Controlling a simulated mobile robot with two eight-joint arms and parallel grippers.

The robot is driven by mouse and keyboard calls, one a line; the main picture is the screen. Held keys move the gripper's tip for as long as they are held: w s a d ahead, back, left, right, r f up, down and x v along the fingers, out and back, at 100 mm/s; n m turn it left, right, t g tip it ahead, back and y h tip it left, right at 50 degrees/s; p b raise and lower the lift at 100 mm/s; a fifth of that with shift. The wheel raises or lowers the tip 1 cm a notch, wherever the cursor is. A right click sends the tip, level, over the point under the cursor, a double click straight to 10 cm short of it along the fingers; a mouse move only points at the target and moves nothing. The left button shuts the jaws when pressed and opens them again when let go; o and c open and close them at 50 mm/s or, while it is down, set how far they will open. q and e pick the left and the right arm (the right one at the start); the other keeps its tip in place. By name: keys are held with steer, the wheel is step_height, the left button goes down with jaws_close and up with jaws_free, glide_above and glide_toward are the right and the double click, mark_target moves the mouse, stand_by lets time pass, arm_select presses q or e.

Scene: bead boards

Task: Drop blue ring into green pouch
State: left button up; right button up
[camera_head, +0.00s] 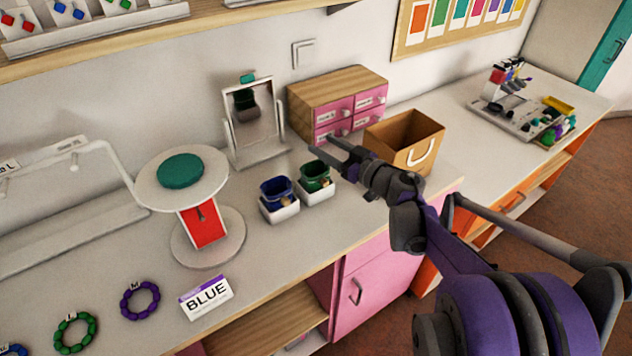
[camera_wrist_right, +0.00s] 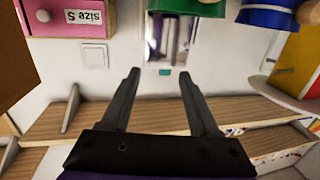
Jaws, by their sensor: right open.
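A blue beaded ring (camera_head: 14,350) lies on the counter at the bottom left corner of the head view, partly cut off. The green pouch (camera_head: 316,174) stands upright in a white holder, right of the blue pouch (camera_head: 276,190). The green pouch also shows at the top of the right wrist view (camera_wrist_right: 198,7). My right gripper (camera_head: 320,146) is open, its fingers pointing left, above and near the green pouch. Nothing shows between its fingers in the wrist view (camera_wrist_right: 160,76). My left gripper is out of view.
Green (camera_head: 76,333) and purple (camera_head: 140,300) beaded rings lie near a BLUE card (camera_head: 207,297). A round stand (camera_head: 207,238), a mirror (camera_head: 254,115), pink drawers (camera_head: 350,105) and a brown bag (camera_head: 404,142) surround the pouches. A shelf (camera_head: 130,38) runs above.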

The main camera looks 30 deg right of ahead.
steer(key=v, duration=0.5)
steer(key=shift+s, duration=0.35)
step_height(320, 180, up, 4)
steer(key=s+m+h, duration=0.1)
steer(key=m+h, duration=0.4)
steer(key=h, duration=0.4)
steer(key=s+a+f+n+g+y+p, duration=0.1)
steer(key=s+a+f+g+y, duration=0.3)
steer(key=s+a+f+g, duration=0.7)
steer(key=s+a+f+p, duration=0.1)
steer(key=s+a+f, duration=0.5)
steer(key=s, duration=0.3)
steer(key=shift+f+n, duration=0.4)
steer(key=shift+f, duration=0.3)
